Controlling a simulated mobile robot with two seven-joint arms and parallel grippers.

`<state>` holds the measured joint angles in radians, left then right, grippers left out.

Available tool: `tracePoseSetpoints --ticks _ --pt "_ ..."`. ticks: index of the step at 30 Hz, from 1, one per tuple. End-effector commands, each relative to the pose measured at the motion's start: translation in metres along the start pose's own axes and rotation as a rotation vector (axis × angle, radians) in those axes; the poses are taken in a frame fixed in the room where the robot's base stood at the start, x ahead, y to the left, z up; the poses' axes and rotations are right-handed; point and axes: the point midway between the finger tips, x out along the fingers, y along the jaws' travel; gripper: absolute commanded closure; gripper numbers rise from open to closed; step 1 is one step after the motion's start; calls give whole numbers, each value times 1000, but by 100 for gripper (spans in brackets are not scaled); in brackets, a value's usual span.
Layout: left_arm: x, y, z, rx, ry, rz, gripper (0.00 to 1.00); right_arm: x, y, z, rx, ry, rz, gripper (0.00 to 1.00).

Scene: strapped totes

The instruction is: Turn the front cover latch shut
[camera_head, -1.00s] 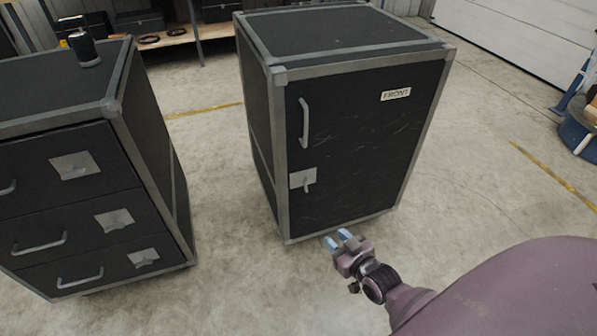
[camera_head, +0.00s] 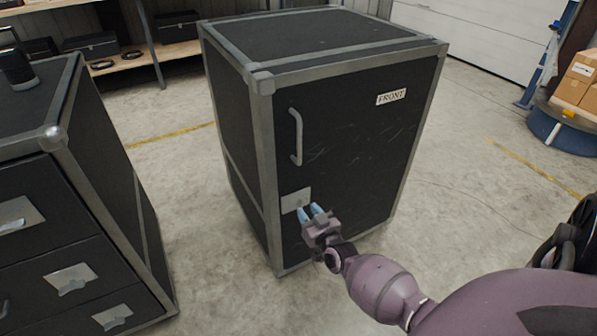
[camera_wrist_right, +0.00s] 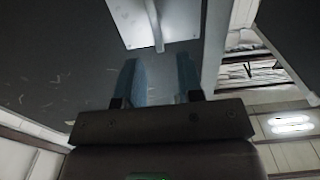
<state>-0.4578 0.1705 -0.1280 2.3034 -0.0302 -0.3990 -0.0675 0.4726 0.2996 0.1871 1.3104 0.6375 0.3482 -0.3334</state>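The black front cover (camera_head: 350,140) with grey edging carries a FRONT label and closes the face of an upright case. Its latch is a pale metal plate (camera_head: 295,199) below the grey handle; my gripper partly hides the lever in the head view. My right gripper (camera_head: 311,211) is open, its two blue fingers in front of the latch. In the right wrist view the latch lever (camera_wrist_right: 154,27) hangs from the plate (camera_wrist_right: 178,18) just beyond the fingertips (camera_wrist_right: 158,64), in line with the gap. Contact cannot be told. My left gripper is out of view.
A black drawer case (camera_head: 75,225) stands at the left with a dark object (camera_head: 17,70) on top. Shelving (camera_head: 150,55) is behind. Boxes (camera_head: 575,85) on a blue round base stand at the far right. The floor right of the case is clear.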

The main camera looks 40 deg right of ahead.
Motion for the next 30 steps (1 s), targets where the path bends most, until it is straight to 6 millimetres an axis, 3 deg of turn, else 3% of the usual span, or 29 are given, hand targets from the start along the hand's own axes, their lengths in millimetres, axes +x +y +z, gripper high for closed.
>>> tracePoseSetpoints --ticks 9,22,29,30 --pt "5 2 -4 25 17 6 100 40 0 3 -2 -4 -1 66" --pt "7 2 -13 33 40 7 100 48 0 0 -1 -1 -1 66" --pt "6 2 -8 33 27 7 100 48 0 1 -1 -2 -1 100" --pt "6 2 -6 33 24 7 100 48 0 1 -1 -2 -1 100"
